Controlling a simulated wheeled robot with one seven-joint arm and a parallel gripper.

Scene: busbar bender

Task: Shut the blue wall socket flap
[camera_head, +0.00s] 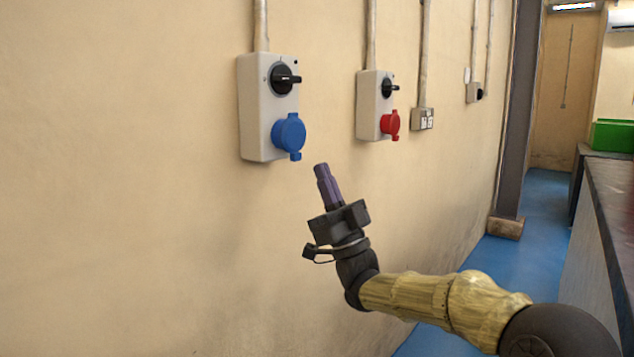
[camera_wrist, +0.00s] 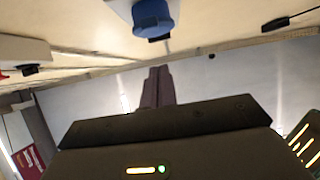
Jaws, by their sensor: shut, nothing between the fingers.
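The blue wall socket flap (camera_head: 288,134) is a round cover with a small tab at its lower edge, on the lower front of a pale grey switch box (camera_head: 252,115). It appears to lie over the socket front; I cannot tell whether it is fully flush. It also shows at the top of the wrist view (camera_wrist: 153,14). My gripper (camera_head: 321,168) has its purple-grey fingers together, empty, pointing up. In the head view the fingertips appear just below and right of the flap, apart from it. The fingers also show in the wrist view (camera_wrist: 158,71).
Above the blue flap is a black rotary switch (camera_head: 283,79). A second box (camera_head: 368,105) with a red flap (camera_head: 390,124) is farther along the wall. Beyond are a double outlet (camera_head: 423,119) and a dark post (camera_head: 515,110). A counter (camera_head: 612,185) stands at right. The wall below the boxes is bare.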

